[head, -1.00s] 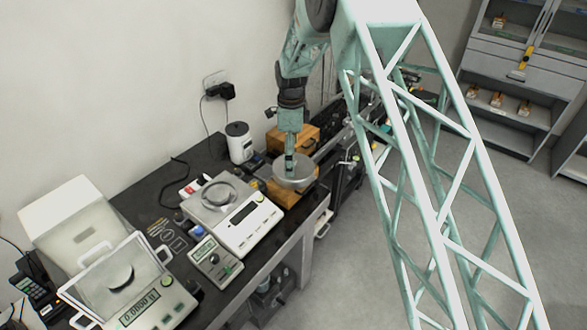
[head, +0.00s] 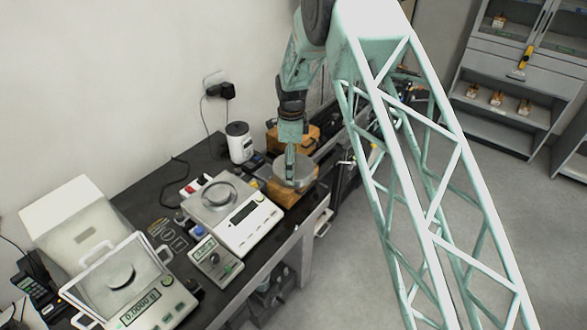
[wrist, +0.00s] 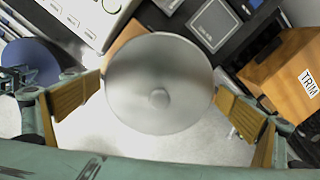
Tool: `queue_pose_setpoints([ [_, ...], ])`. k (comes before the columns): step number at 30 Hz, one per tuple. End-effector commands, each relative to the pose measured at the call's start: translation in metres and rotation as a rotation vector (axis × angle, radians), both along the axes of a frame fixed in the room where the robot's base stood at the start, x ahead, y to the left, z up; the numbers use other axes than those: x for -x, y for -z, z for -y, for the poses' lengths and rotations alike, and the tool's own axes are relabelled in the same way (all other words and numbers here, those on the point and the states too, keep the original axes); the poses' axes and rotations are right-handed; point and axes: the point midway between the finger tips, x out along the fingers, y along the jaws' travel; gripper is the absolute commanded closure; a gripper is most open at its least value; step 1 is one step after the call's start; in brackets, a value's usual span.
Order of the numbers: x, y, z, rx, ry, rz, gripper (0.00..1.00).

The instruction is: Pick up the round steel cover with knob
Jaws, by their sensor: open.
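The round steel cover (wrist: 165,68) with its small knob (wrist: 159,98) fills the middle of the wrist view. In the head view the steel cover (head: 306,178) rests on a wooden box (head: 283,197) at the right end of the dark table. My gripper (wrist: 160,108) is open, with one wood-coloured finger on each side of the cover in the wrist picture. In the head view my gripper (head: 291,178) points down over the cover and hides part of it. I cannot tell whether the fingers touch it.
A white balance (head: 262,226) with a round pan stands left of the cover. Another wooden box, marked TRIM (wrist: 292,75), is close on the right in the wrist view. A white canister (head: 239,143) stands behind. The table's front edge is near the cover.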

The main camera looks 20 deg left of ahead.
Motion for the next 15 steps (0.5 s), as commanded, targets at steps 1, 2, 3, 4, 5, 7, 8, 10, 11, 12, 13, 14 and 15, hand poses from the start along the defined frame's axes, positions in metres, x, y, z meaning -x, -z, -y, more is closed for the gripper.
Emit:
queue_pose_setpoints([
  [1, 0.0000, -0.0001, 0.0000, 0.000, 0.000, 0.000, 0.00],
  [2, 0.0000, -0.0001, 0.0000, 0.000, 0.000, 0.000, 0.00],
  [3, 0.0000, -0.0001, 0.0000, 0.000, 0.000, 0.000, 0.04],
  [4, 0.0000, -0.0001, 0.0000, 0.000, 0.000, 0.000, 0.06],
  [5, 0.0000, -0.0001, 0.0000, 0.000, 0.000, 0.000, 0.09],
  [7, 0.0000, -0.0001, 0.0000, 0.000, 0.000, 0.000, 0.15],
  [8, 0.0000, -0.0001, 0.0000, 0.000, 0.000, 0.000, 0.18],
  [10, -0.0002, -0.0004, -0.0001, 0.000, 0.000, 0.000, 0.19],
  [11, -0.0001, -0.0004, -0.0001, 0.000, 0.000, 0.000, 0.19],
  [12, -0.0001, -0.0004, -0.0001, 0.000, 0.000, 0.000, 0.19],
  [13, -0.0001, -0.0003, -0.0001, 0.000, 0.000, 0.000, 0.19],
  [14, -0.0001, -0.0003, -0.0001, 0.000, 0.000, 0.000, 0.19],
  [15, -0.0001, -0.0004, -0.0001, 0.000, 0.000, 0.000, 0.19],
])
